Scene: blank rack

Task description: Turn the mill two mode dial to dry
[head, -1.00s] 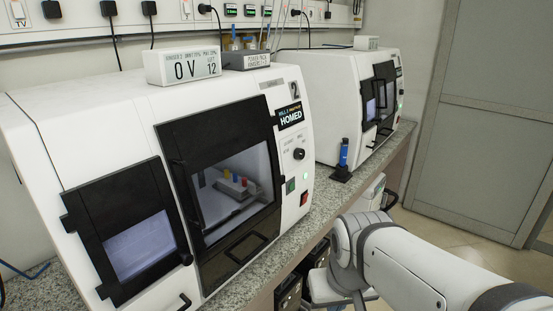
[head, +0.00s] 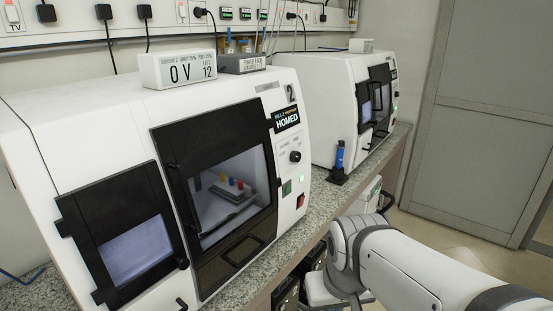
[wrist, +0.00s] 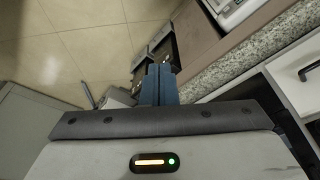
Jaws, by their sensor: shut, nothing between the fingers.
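Mill two (head: 95,105) is the large white machine at the left of the head view, marked with a 2 and a HOMED label. Its mode dial (head: 295,156) is a small black knob on the right front panel, above a green button and a red switch. The dial's markings are too small to read. My gripper (wrist: 158,82) shows in the wrist view with its blue fingers together and empty, over the floor beside the bench. In the head view my arm is at the lower right, apart from the mill, and the gripper itself cannot be made out.
A granite bench (head: 325,200) runs under both machines. A second white mill (head: 315,95) stands farther back. A blue tool in a black stand (head: 339,160) is between them. An OV display box (head: 178,70) sits on mill two. Open floor lies right of the bench.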

